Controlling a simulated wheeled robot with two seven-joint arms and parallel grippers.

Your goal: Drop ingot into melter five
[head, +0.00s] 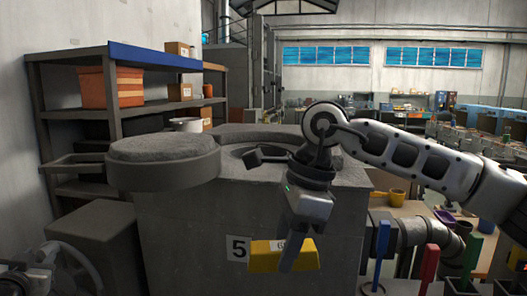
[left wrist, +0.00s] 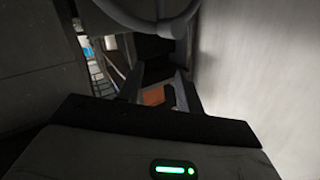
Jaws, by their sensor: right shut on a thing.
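The grey melter (head: 190,240) carries a "5" label on its front. Its round opening (head: 228,158) is on top, and its thick round lid (head: 160,178) is swung out to the left. A yellow ingot (head: 262,262) is held in my right gripper (head: 298,262), in front of the melter's front face and lower than the opening. The right gripper points down, and its fingers hide part of the ingot. My left gripper (left wrist: 158,92) shows in the left wrist view with its two fingers apart and nothing seen between them.
A shelf rack (head: 112,130) with orange bins (head: 112,88) and boxes stands behind left. A dark box (head: 95,232) stands left of the melter. At right are coloured posts (head: 428,268) and a table with a yellow pot (head: 396,197).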

